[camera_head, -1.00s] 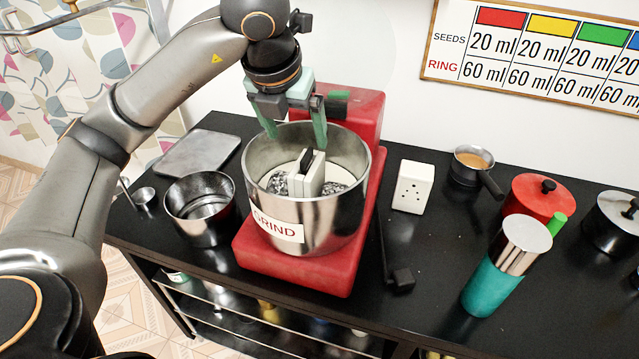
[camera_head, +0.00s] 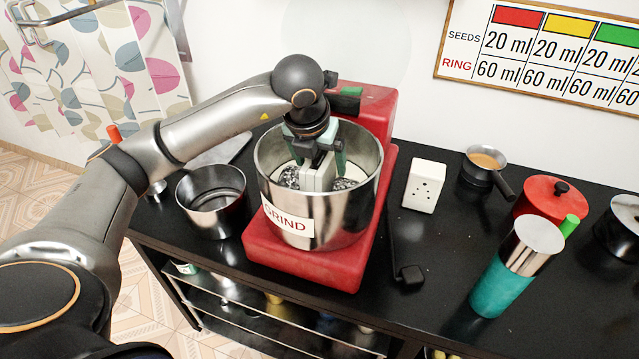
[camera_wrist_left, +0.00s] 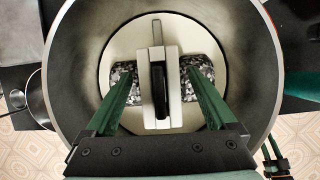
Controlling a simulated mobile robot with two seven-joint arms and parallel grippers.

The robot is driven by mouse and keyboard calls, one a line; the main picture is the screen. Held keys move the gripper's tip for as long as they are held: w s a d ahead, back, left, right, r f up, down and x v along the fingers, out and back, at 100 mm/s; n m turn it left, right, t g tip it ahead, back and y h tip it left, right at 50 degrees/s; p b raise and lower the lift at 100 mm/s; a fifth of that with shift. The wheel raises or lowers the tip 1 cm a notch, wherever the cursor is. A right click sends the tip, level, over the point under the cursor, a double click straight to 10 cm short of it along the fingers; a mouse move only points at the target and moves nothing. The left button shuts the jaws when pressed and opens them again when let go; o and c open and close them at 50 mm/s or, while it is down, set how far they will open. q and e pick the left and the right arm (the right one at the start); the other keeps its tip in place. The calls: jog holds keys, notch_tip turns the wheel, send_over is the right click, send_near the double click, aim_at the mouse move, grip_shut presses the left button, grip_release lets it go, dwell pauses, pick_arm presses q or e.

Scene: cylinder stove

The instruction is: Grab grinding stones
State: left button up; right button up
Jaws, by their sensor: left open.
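The grinding stones sit inside the steel bowl labelled GRIND (camera_head: 336,222), as speckled grey stone rollers on both sides of a pale holder block (camera_head: 318,174). In the left wrist view the left stone (camera_wrist_left: 128,75) and right stone (camera_wrist_left: 200,80) flank the holder (camera_wrist_left: 160,112), which has a black bar on top. My left gripper (camera_head: 318,160) reaches down into the bowl from above. Its green fingers (camera_wrist_left: 160,90) are open, one on each side of the holder, over the stones. I cannot tell whether they touch.
The bowl stands on a red grinder base (camera_head: 300,262). An empty steel pot (camera_head: 212,215) is to its left. A white socket box (camera_head: 424,185), a coffee pan (camera_head: 484,160), a red lidded pot (camera_head: 545,197) and a teal cup (camera_head: 497,285) are to the right. The bowl wall surrounds the fingers closely.

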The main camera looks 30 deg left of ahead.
pick_arm(q)
grip_shut()
dwell(0.7)
jog(key=shift+w+r, duration=0.15)
jog(key=shift+r, duration=0.1)
